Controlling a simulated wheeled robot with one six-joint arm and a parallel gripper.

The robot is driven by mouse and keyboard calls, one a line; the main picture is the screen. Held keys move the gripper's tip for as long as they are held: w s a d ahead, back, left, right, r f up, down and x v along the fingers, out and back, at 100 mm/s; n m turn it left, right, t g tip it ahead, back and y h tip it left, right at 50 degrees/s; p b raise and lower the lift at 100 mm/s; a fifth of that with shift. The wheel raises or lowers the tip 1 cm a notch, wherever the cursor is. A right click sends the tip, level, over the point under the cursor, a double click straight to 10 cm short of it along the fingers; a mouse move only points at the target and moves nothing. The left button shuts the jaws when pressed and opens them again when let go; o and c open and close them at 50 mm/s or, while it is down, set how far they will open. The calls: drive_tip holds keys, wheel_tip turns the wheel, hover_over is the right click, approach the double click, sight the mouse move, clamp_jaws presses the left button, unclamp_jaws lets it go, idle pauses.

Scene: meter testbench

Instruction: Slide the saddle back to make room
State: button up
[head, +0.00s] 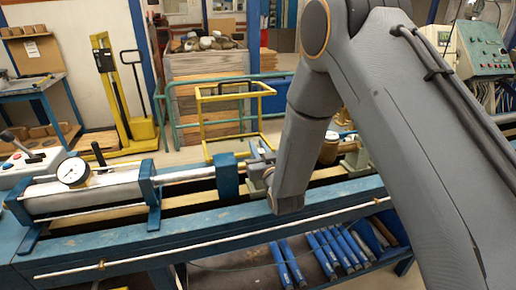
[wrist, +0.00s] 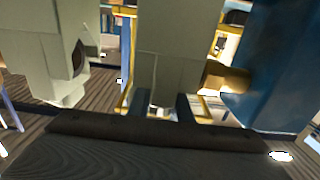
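What looks like the saddle is a grey-green block (head: 257,172) on the blue bench (head: 130,252), just right of a blue block (head: 228,176) in the head view. My forearm covers part of it, and my gripper is hidden there. In the wrist view my gripper (wrist: 161,108) shows as two dark fingers standing apart. A grey-green post (wrist: 172,50), apparently part of the saddle, rises just beyond them. Its lower end shows around the gap between the fingers. I see no clear grip on it, and contact is hard to tell.
A dial gauge (head: 73,172) sits on a pale cylinder at the bench's left. Another grey-green block (head: 356,157) stands to the right, beyond my arm. In the wrist view, a grey-green part (wrist: 45,50) is at left and a large blue part (wrist: 275,70) at right.

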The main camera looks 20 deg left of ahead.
clamp_jaws()
drive_tip(key=shift+s+a, duration=0.1)
drive_tip(key=shift+s+a, duration=0.3)
drive_tip(key=shift+a, duration=0.15)
drive_tip(key=o, duration=0.8)
unclamp_jaws()
drive_tip(key=shift+o, duration=0.2)
drive_tip(key=shift+s, duration=0.1)
drive_tip(key=b+v, duration=0.3)
drive_tip(key=v, duration=0.4)
drive_tip(key=shift+s+d, duration=0.2)
